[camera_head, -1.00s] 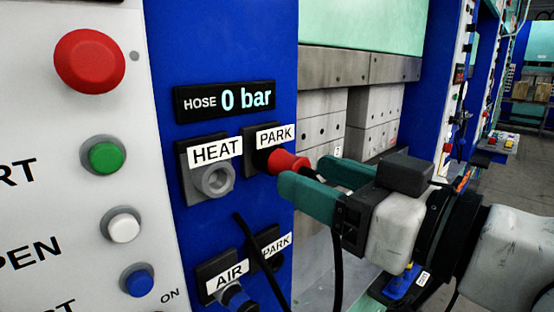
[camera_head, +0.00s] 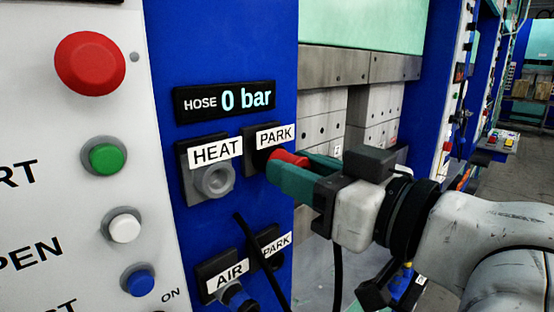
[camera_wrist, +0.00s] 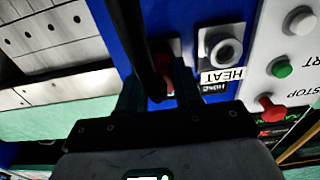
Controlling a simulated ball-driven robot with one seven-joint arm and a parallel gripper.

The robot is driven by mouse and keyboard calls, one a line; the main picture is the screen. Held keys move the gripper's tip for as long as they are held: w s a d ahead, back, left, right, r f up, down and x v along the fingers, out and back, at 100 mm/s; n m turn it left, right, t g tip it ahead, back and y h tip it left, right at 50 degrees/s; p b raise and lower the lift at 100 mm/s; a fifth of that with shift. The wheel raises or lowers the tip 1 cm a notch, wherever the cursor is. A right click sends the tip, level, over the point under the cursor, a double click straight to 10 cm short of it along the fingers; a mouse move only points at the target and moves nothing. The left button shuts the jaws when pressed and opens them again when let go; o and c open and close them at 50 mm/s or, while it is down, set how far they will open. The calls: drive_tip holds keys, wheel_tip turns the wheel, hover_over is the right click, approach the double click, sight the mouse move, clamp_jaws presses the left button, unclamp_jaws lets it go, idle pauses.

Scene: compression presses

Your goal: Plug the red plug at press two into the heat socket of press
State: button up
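The red plug (camera_head: 288,157) sits in the upper park socket of the press panel, right of the heat socket. The heat socket (camera_head: 216,180) is an empty grey ring under the HEAT label; it also shows in the wrist view (camera_wrist: 226,52). My gripper (camera_head: 284,170) has its green fingers on either side of the red plug, the near finger covering part of it. In the wrist view the plug (camera_wrist: 160,90) shows between the dark fingers, partly behind a black cable. Whether the fingers press on the plug is not clear.
A hose display (camera_head: 224,101) reads 0 bar above the sockets. Below are an air socket (camera_head: 233,295) with a plug in it and a second park socket (camera_head: 268,255). Buttons line the white panel at left. A black cable (camera_head: 337,265) hangs below my gripper.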

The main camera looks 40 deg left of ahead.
drive_tip(key=c, duration=0.5)
drive_tip(key=shift+s+d, duration=0.2)
drive_tip(key=shift+d, duration=1.35)
drive_tip(key=d, duration=0.3)
drive_tip(key=shift+s+d, duration=0.25)
drive_tip(key=shift+d, duration=0.15)
idle(0.5)
